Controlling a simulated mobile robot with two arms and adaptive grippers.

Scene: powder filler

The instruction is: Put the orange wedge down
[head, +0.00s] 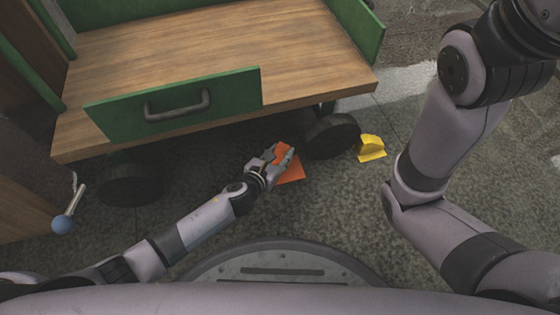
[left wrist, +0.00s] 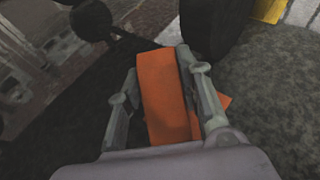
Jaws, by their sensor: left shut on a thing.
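The orange wedge (head: 292,172) is low over or on the grey floor, just left of the cart's right front wheel (head: 332,136). My left gripper (head: 283,157) is shut on it. In the left wrist view the wedge (left wrist: 163,92) stands between the two fingers (left wrist: 157,85), and part of its base shows past the right finger. I cannot tell whether its underside touches the floor. My right arm (head: 440,140) shows on the right of the head view, but its gripper is out of the picture.
The wooden cart (head: 220,50) with a green front panel (head: 180,105) stands ahead, its left wheel (head: 130,185) on the floor. A yellow wedge (head: 371,148) lies right of the right wheel. A lever with a blue knob (head: 62,224) is at the left.

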